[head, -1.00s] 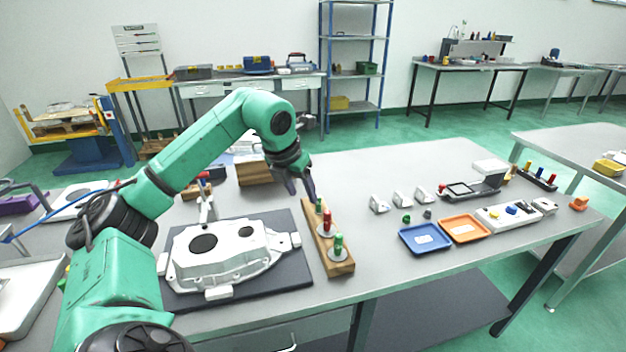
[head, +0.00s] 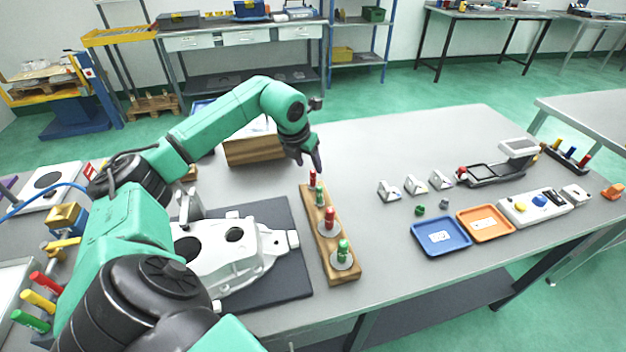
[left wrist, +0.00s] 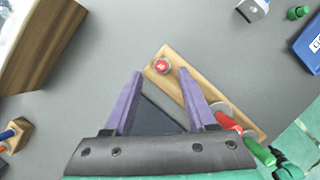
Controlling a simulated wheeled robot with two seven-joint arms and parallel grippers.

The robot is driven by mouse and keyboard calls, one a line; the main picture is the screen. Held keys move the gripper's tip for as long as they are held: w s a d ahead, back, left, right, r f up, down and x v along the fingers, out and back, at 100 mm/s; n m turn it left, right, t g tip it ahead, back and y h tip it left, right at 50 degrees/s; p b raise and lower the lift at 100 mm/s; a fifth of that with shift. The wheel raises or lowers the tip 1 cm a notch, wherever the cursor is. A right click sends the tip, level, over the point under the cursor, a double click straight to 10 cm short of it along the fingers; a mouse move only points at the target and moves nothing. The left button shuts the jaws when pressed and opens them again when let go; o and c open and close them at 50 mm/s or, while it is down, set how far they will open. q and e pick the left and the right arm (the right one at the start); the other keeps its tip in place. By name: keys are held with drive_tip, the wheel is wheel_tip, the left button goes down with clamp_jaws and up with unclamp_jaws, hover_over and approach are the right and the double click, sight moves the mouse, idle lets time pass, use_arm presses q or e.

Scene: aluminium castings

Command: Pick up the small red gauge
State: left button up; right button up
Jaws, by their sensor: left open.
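The small red gauge (head: 312,178) stands upright at the far end of a wooden block (head: 312,213). In the left wrist view its round red top (left wrist: 161,65) shows just beyond and between my fingertips. My left gripper (head: 309,160) is open and empty, pointing down just above and behind the gauge in the head view. Its two purple fingers (left wrist: 160,76) show apart in the left wrist view, with nothing between them touched. A small green gauge (head: 319,196), a larger red one (head: 330,217) and a larger green one (head: 342,251) stand along the same block. My right gripper is not in view.
A white casting (head: 225,262) lies on a dark mat (head: 290,285) left of the block. A wooden box (head: 250,150) stands behind. Blue (head: 440,250) and orange (head: 466,233) trays and small metal brackets lie to the right. The table behind the brackets is clear.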

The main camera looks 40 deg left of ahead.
sight(312, 171)
use_arm(q)
drive_tip(key=p+x, duration=0.2)
drive_tip(key=x, duration=0.3)
drive_tip(key=shift+d, duration=0.15)
drive_tip(key=shift+w+f, duration=0.1)
drive_tip(key=shift+f, duration=0.15)
clamp_jaws()
drive_tip(key=shift+r, duration=0.1)
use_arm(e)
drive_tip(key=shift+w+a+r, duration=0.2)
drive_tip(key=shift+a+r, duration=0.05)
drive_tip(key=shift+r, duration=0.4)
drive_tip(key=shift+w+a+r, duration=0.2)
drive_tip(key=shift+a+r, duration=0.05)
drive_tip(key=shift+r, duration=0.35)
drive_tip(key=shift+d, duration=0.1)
